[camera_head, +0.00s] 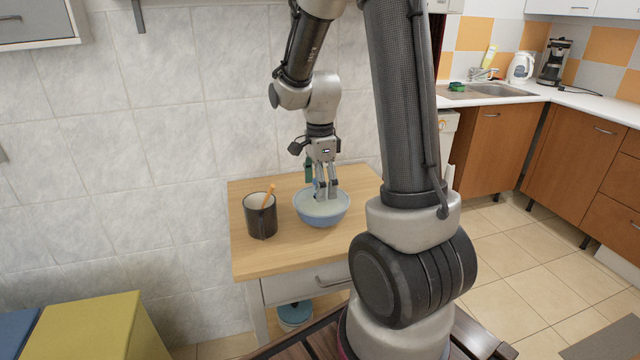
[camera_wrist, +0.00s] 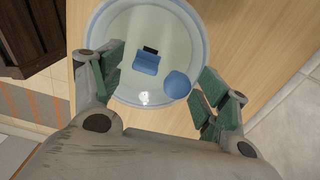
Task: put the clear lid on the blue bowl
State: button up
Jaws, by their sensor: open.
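The blue bowl (camera_head: 318,217) stands upright on the small wooden table, and its round blue rim (camera_wrist: 207,44) shows in the wrist view. A pale, shiny, see-through surface that looks like the clear lid (camera_wrist: 130,30) fills the bowl's mouth. I cannot tell how it is seated. A blue rounded piece (camera_wrist: 177,85) and a blue tab with a black part (camera_wrist: 147,62) show within the rim. My gripper (camera_head: 326,194) is open, pointing down over the bowl.
A dark mug (camera_head: 261,220) with an orange utensil stands left of the bowl. The table's front left (camera_head: 255,262) is clear. The tiled wall (camera_head: 170,130) is close behind. A teal pot (camera_head: 294,315) sits under the table. A yellow-topped box (camera_head: 85,325) stands at lower left.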

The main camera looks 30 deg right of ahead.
notch_tip(320, 180, up, 13)
jog(key=s+a+r+n+t, duration=0.2)
jog(key=s+n, duration=0.7)
jog(key=n, duration=0.1)
jog(key=s+a+r+n+t, duration=0.1)
jog(key=s+r+n+t, duration=0.1)
jog(key=s+n, duration=0.7)
jog(key=shift+a+n, duration=0.35)
jog(key=shift+n, duration=0.45)
jog(key=shift+s, duration=0.1)
jog(key=shift+c, duration=0.4)
